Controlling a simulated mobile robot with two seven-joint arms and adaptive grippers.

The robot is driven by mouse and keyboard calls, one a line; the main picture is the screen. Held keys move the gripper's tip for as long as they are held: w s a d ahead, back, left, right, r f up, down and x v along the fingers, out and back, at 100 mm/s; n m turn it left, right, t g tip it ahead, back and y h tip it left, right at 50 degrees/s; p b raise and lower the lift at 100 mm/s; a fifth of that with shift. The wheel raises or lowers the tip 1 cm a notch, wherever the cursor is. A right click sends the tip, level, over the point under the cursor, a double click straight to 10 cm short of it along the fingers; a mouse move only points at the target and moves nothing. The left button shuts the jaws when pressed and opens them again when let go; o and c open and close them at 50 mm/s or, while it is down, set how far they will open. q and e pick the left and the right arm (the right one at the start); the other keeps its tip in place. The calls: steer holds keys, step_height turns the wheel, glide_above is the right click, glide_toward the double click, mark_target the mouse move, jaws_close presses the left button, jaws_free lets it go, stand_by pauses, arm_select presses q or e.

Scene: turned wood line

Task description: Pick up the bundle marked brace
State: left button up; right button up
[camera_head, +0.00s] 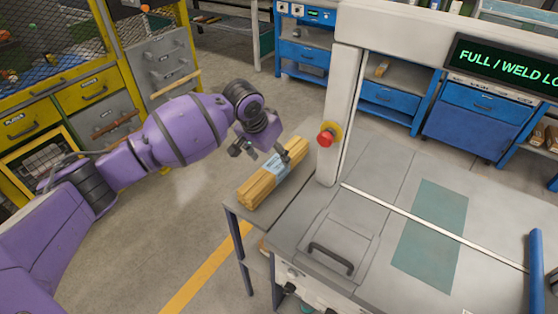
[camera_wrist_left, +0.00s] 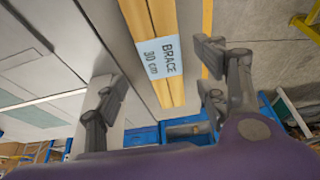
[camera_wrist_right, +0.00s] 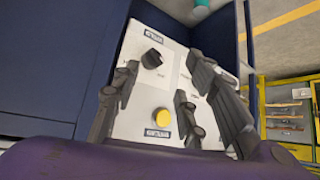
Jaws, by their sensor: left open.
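The brace bundle (camera_head: 260,187) is a stack of light wooden sticks with a pale blue label, lying on a narrow side shelf left of the grey bench. In the left wrist view the bundle (camera_wrist_left: 165,88) shows its label (camera_wrist_left: 158,57), which reads "BRACE 30 cm".
The grey bench (camera_head: 300,215) has a post with a red stop button (camera_head: 326,137) close right of the bundle. A lidded hatch with a dark handle (camera_head: 331,258) is in front. The control panel (camera_wrist_right: 150,80) has a yellow button (camera_wrist_right: 160,117). Open floor (camera_head: 190,215) lies left of the shelf.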

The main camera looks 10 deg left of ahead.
mark_target(276, 163)
arm_select(q)
steer(key=shift+d+f, duration=0.2)
steer(key=shift+f, duration=1)
steer(key=x, duration=0.4)
steer(key=shift+w+a+b, duration=0.2)
steer(key=shift+w+b, duration=0.1)
steer(key=shift+b, duration=0.05)
steer(key=shift+w+f, duration=0.1)
steer(key=shift+f, duration=0.1)
steer(key=shift+r, duration=0.15)
jaws_close()
arm_select(e)
steer(key=shift+s+d+f, duration=0.2)
steer(key=shift+s+f, duration=0.1)
steer(key=shift+s, duration=0.3)
steer(key=shift+s+d+f, duration=0.2)
steer(key=shift+s+f, duration=0.1)
steer(key=shift+s, duration=0.25)
